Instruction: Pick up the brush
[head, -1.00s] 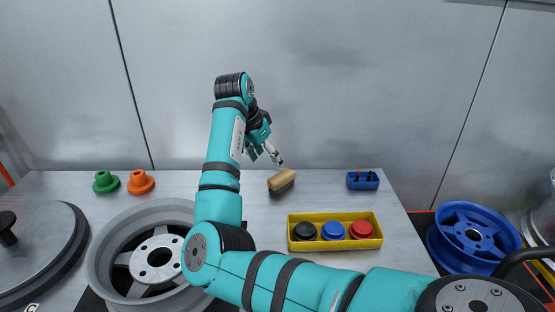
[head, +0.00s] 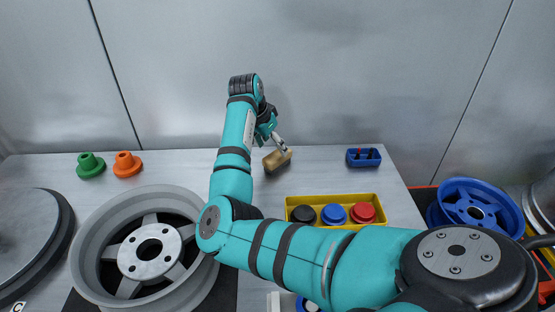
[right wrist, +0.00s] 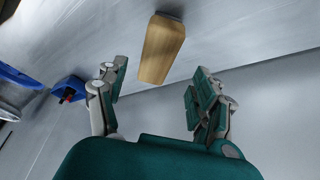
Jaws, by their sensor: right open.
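The brush (head: 276,161) has a tan wooden back and lies on the table beyond the yellow tray. My right gripper (head: 276,139) is right above and behind it in the head view, pointing down toward it. In the right wrist view the brush (right wrist: 161,50) shows just ahead of the open fingers (right wrist: 160,75), roughly between their lines. The gripper is empty. From these views I cannot tell whether a finger touches the brush. The bristles are mostly hidden. My left gripper is not in view.
A yellow tray (head: 377,221) holds black, blue and red round parts. A small blue holder (head: 363,158) stands right of the brush. Green (head: 90,166) and orange (head: 127,165) flanged pieces stand at left. A grey wheel (head: 90,250) lies in front; a blue wheel (head: 474,207) is at right.

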